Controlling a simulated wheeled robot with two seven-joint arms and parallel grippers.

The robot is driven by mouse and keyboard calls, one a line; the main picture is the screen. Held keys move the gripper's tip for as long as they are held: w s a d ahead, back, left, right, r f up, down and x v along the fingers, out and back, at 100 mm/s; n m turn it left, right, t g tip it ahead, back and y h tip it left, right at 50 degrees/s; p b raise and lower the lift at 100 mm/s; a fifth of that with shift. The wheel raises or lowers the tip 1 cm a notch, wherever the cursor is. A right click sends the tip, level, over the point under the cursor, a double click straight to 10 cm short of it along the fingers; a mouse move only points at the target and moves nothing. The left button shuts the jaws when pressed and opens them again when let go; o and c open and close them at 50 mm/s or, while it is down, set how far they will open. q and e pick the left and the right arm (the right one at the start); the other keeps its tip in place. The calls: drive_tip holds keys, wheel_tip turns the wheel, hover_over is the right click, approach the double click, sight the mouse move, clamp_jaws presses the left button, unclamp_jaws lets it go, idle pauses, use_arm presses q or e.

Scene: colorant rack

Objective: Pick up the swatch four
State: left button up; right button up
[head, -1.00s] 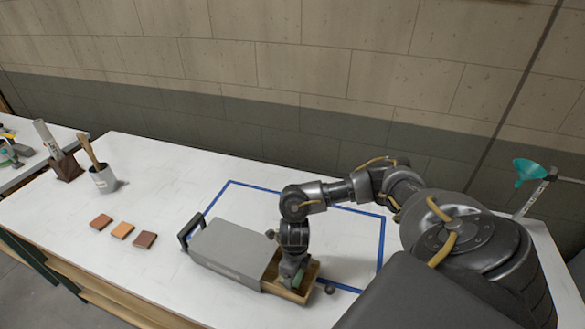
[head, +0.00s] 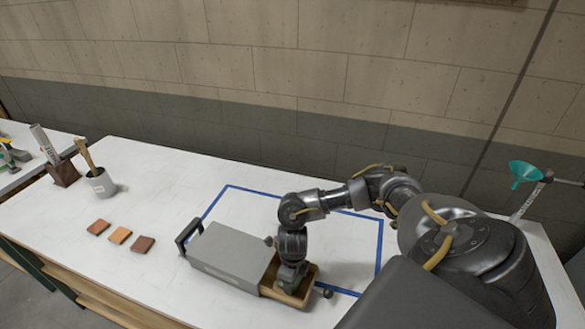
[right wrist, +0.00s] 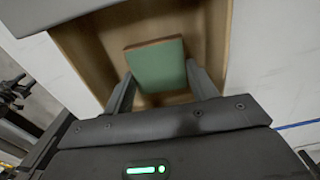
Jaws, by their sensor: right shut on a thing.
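A green square swatch (right wrist: 158,64) shows in the right wrist view, between the two fingers of my right gripper (right wrist: 160,80). The gripper is shut on it at its sides. The swatch is over or inside the wooden drawer (right wrist: 85,50); its exact height above the drawer floor is hard to tell. In the head view my right gripper (head: 289,283) reaches down into the open drawer (head: 311,280) of the grey box (head: 230,250), and the swatch is hidden there. My left gripper is not in view.
Three brown and orange swatches (head: 120,236) lie in a row on the white table (head: 160,205), left of the box. A cup with a brush (head: 101,183) stands behind them. Blue tape (head: 378,250) outlines an area around the box. A teal funnel (head: 525,172) is at the right.

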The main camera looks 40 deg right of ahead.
drive_tip(key=shift+r+b, duration=0.45)
drive_tip(key=shift+r, duration=0.15)
drive_tip(key=shift+w+r+b, duration=0.1)
drive_tip(key=shift+r+b, duration=0.35)
drive_tip(key=shift+r, duration=0.15)
drive_tip(key=s+a+r, duration=0.3)
drive_tip(key=a+r, duration=0.7)
drive_tip(key=a, duration=0.3)
drive_tip(key=shift+a+r, duration=0.15)
drive_tip(key=shift+a, duration=0.2)
drive_tip(key=shift+w, duration=0.1)
